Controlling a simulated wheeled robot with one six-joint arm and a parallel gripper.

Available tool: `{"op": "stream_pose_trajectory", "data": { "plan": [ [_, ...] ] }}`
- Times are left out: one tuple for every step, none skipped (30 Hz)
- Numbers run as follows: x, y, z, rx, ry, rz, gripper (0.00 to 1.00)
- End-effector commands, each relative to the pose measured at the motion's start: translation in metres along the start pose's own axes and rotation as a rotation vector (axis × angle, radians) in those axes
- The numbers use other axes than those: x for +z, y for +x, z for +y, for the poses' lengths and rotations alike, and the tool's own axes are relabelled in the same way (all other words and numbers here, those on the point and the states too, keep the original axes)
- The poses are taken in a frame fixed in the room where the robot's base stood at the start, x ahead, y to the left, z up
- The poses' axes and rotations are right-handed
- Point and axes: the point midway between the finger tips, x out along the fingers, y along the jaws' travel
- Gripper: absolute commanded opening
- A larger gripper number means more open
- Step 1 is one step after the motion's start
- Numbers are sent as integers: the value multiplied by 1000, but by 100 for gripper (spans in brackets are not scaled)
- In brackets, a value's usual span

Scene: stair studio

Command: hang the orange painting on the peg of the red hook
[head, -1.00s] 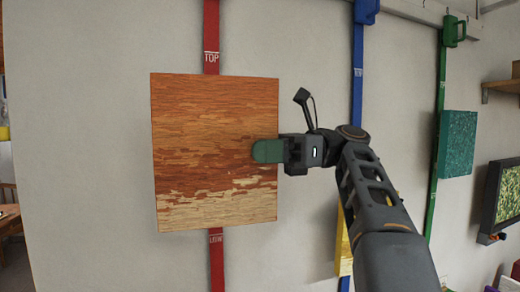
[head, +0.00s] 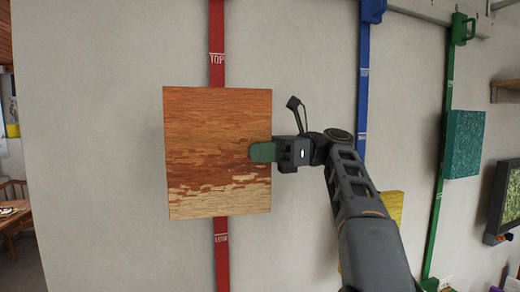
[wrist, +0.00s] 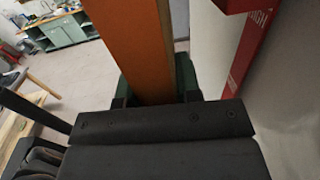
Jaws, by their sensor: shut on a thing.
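The orange painting (head: 218,185) is upright in front of the red hook's strap (head: 217,40) in the head view. My gripper (head: 262,152) is shut on its right edge, with one green finger across its front. In the wrist view my gripper (wrist: 156,88) pinches the orange painting (wrist: 128,40) edge-on between green fingers. The red strap (wrist: 247,55) runs along the wall to the right there, with a red block at the top. A gap shows between painting and strap. The peg cannot be made out in the head view, where the painting covers the strap's middle.
A blue strap (head: 363,70) and a green strap (head: 441,170) hang to the right. A teal painting (head: 465,145) is on the green one. A yellow painting (head: 391,206) is partly behind my arm. A screen (head: 503,205) is at the far right. Wall left of the painting is bare.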

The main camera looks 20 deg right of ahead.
Motion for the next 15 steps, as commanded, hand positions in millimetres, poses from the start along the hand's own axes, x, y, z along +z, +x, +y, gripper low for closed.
{"op": "stream_pose_trajectory", "data": {
  "plan": [
    [1,1,-3,1,0,-1,0],
    [1,1,-5,1,0,-1,0],
    [0,1,-8,1,0,-1,0],
    [0,1,-10,0,0,-1,0],
    [0,1,-12,0,0,-1,0],
    [0,2,-14,0,0,-1,0],
    [0,2,-16,0,0,-1,0],
    [-1,2,-18,0,0,-1,0],
    [-1,2,-21,0,0,0,0],
    [-1,2,-22,0,0,0,0],
    [-1,2,-24,0,0,0,0],
    [-2,3,-27,0,0,0,0],
    [-2,3,-29,0,0,0,0],
    [-2,3,-30,1,0,0,0],
    [-2,3,-33,1,0,0,0]
  ]
}}
